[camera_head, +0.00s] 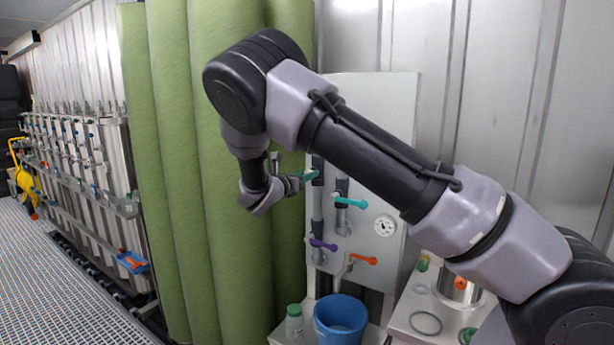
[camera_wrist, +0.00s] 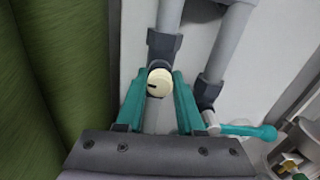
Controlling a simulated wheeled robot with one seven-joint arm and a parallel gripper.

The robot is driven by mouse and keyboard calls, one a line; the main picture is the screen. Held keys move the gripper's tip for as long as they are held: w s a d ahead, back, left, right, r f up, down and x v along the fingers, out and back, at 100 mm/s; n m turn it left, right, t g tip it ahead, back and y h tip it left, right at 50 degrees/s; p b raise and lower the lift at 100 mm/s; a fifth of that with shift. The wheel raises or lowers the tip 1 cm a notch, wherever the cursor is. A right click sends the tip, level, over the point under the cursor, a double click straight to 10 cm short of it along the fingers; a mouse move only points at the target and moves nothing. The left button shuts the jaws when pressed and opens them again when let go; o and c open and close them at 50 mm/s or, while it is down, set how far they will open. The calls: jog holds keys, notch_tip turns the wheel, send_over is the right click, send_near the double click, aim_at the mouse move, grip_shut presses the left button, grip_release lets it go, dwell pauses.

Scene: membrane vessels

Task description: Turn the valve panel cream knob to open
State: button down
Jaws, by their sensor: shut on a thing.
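The cream knob (camera_wrist: 160,83) sits on a dark valve body on a grey pipe in the wrist view. It is round, with a dark mark on its left side. The teal fingers of my gripper (camera_wrist: 158,76) stand on either side of it, shut on it. The knob cannot be made out there.
A teal lever (camera_head: 350,202) is close at the lower right, also in the wrist view (camera_wrist: 245,130). Purple (camera_head: 323,244) and orange (camera_head: 364,260) levers and a gauge (camera_head: 384,225) are lower. Green rolls (camera_head: 222,240) stand left; a blue bucket (camera_head: 341,320) stands below.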

jog(key=shift+f+n, duration=0.1)
jog(key=shift+n, duration=0.5)
jog(key=c, duration=0.5)
grip_release()
jog(key=v, duration=1.1)
jog(key=shift+w+d, duration=0.1)
